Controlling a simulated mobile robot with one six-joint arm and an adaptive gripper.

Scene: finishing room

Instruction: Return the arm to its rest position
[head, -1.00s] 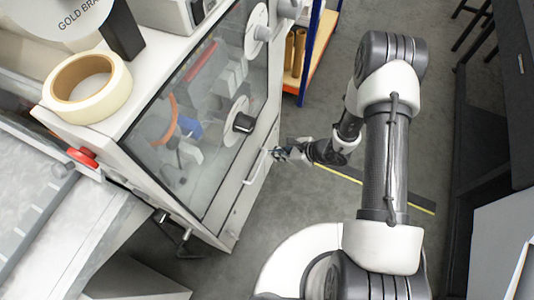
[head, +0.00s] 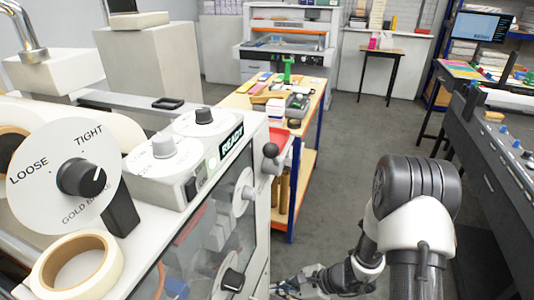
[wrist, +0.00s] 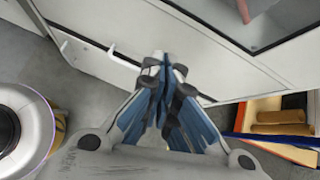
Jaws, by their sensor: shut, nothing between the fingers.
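My arm reaches up along the right of the head view and bends back down to my gripper (head: 283,291), at the bottom edge beside the front of the grey-white machine (head: 258,215). In the wrist view my gripper (wrist: 165,68) has its blue-padded fingers drawn together, with nothing between them. The machine's pale front panel (wrist: 215,55) lies beyond the fingertips, with a white handle (wrist: 122,57) just left of them. I cannot tell the exact gap to the panel.
The machine carries a tape roll (head: 78,268) and a tight/loose dial (head: 85,178). A blue-framed workbench (head: 313,115) with orange shelves stands behind it. A dark console (head: 500,150) lines the right. Grey floor (head: 345,150) is open between them.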

